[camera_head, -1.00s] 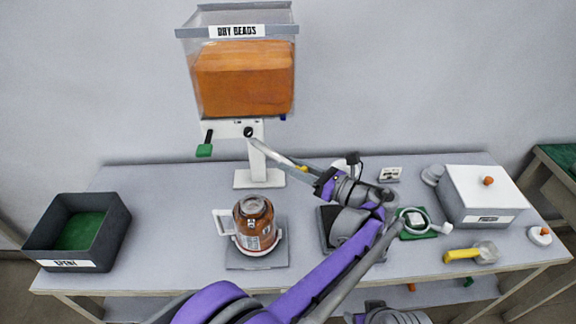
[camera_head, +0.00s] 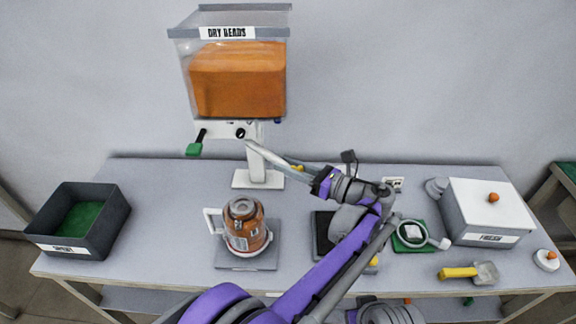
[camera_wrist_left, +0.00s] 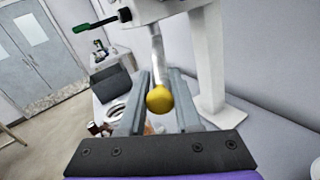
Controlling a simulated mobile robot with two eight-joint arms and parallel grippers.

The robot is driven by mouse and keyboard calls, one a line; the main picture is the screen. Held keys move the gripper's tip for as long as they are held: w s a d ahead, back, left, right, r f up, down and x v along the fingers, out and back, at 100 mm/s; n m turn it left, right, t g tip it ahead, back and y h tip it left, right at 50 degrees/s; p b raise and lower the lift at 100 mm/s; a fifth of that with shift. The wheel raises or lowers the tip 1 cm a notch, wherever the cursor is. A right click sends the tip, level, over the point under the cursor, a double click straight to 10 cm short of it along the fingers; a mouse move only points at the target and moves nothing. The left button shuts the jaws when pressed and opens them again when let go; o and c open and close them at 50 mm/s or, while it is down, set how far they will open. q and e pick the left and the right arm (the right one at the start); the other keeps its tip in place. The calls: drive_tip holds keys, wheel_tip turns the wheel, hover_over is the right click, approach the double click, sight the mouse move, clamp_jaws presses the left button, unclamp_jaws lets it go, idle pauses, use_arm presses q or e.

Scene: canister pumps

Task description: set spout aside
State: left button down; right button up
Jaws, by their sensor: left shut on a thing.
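The spout (camera_wrist_left: 157,50) is a pale metal tube with a yellow ball end. In the left wrist view it stands between the fingers of my left gripper (camera_wrist_left: 160,80), with its upper part reaching to the underside of the dispenser. My left gripper (camera_head: 275,158) is shut on the spout. In the head view only a bit of its yellow end (camera_head: 298,168) shows beside the fingers. The fingers hide most of the tube, and I cannot tell whether its top touches the outlet. The bead dispenser (camera_head: 207,60) stands behind, with orange contents.
An amber canister (camera_head: 243,232) stands on a grey plate below the dispenser. A dark bin (camera_head: 117,228) is at left. A white-lidded box (camera_head: 475,205), a green mat (camera_head: 427,245) and a yellow-handled scoop (camera_head: 458,272) are at right. Table between bin and canister is clear.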

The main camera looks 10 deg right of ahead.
use_arm(q)
drive_tip(key=c, duration=0.6)
unclamp_jaws()
drive_tip(key=shift+w+d, duration=0.1)
drive_tip(key=v, duration=1)
drive_tip(key=shift+s+d, duration=0.3)
